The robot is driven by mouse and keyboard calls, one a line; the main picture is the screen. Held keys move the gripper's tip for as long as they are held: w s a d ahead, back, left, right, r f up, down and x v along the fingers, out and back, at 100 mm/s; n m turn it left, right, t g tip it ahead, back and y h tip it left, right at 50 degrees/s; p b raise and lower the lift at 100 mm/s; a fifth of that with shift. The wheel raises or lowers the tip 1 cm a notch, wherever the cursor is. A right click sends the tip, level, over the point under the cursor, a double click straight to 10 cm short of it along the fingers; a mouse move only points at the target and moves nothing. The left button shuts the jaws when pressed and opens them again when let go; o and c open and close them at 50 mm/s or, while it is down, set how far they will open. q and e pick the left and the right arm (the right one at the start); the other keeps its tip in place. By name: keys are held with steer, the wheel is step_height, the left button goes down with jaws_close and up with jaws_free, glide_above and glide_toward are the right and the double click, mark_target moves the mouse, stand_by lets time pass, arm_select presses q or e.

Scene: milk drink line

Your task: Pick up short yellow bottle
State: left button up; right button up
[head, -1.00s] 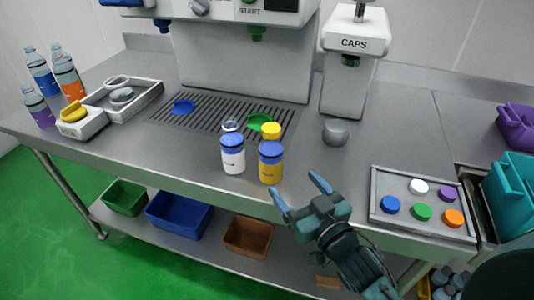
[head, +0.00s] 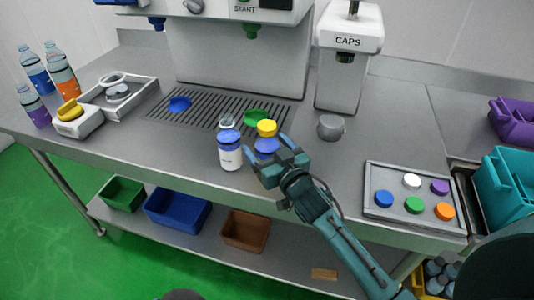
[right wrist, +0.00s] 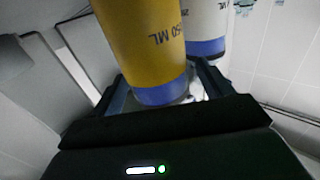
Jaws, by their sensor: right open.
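The right gripper is open, with one finger on each side of the bottle. In the right wrist view, the yellow bottle (right wrist: 142,45) is large between the open fingers (right wrist: 165,88); whether they touch it I cannot tell. My left gripper is not in view.
A grey round piece (head: 331,127) stands to the right. A tray (head: 372,213) of coloured caps lies farther right. The drink machine (head: 240,60) and CAPS dispenser (head: 350,85) stand behind.

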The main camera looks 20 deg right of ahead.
steer(key=shift+c, duration=0.5)
steer(key=c, duration=1.2)
